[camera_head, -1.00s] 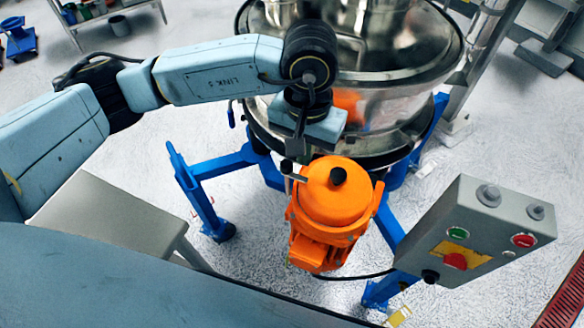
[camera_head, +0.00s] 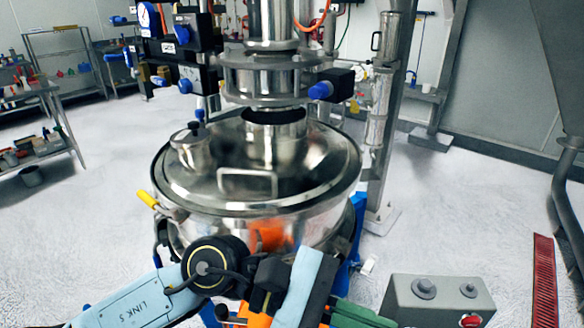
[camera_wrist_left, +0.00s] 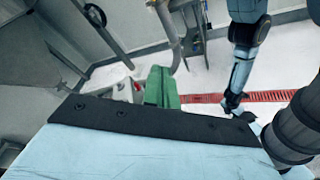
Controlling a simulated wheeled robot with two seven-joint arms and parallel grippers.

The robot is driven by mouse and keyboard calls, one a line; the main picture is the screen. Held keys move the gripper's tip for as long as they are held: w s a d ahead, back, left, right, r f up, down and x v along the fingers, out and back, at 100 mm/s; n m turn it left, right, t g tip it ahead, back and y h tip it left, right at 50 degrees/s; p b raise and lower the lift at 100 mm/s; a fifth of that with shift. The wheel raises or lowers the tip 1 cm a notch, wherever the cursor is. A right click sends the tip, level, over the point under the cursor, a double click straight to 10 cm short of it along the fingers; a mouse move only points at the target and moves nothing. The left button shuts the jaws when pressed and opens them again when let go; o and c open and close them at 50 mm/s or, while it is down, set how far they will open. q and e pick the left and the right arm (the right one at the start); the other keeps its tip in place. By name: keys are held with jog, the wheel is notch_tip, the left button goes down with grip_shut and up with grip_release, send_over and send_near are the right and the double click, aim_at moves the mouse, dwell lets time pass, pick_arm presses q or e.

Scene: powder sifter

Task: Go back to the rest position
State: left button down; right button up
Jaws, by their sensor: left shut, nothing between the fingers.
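My left arm comes in from the bottom left in the head view. Its gripper (camera_head: 358,314) has green fingers at the bottom edge, left of the grey control box, in front of the steel sifter (camera_head: 185,188). The green fingers (camera_wrist_left: 162,88) also show in the left wrist view, shut with nothing held. In that view a light blue arm, which looks like my right one, hangs at the upper right. Its dark end (camera_wrist_left: 235,110) is too small to tell open from shut. The right gripper is outside the head view.
The control box (camera_head: 440,300) with a red button stands close right of my left gripper. The orange motor (camera_head: 258,320) is mostly hidden by my arm. A yellow-handled clamp (camera_head: 147,200) sits on the sifter's left rim. Shelves (camera_head: 62,110) stand far left; a red floor grate (camera_head: 544,275) lies right.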

pick_arm(q)
notch_tip(320, 180, up, 8)
jog(key=w+n+t+h, duration=0.3)
jog(key=n+t+h, duration=0.1)
jog(key=n+h, duration=0.4)
jog(key=w+a+r+n+t+y, duration=0.1)
jog(key=w+a+n+t+y, duration=0.3)
jog(key=n+t, duration=0.65)
jog(key=w+a+r+n+t+y, duration=0.1)
jog(key=w+a+n+t, duration=0.45)
jog(key=n, duration=0.75)
jog(key=w+a+f+n+t+y, duration=0.1)
jog(key=w+a+f+n+y, duration=0.1)
jog(key=a+f+n+y, duration=1.7)
jog(key=s+a+f+n+g+h, duration=0.1)
jog(key=s+f+n+g, duration=0.6)
jog(key=s, duration=0.4)
jog(key=s+a+f+n+g, duration=0.1)
jog(key=s+f+n+g, duration=0.5)
jog(key=s+f, duration=0.4)
notch_tip(320, 180, down, 24)
jog(key=s, duration=0.1)
jog(key=s+a+f+g, duration=0.2)
jog(key=s+a+f, duration=0.1)
jog(key=s+f, duration=1.2)
jog(key=shift+s, duration=0.85)
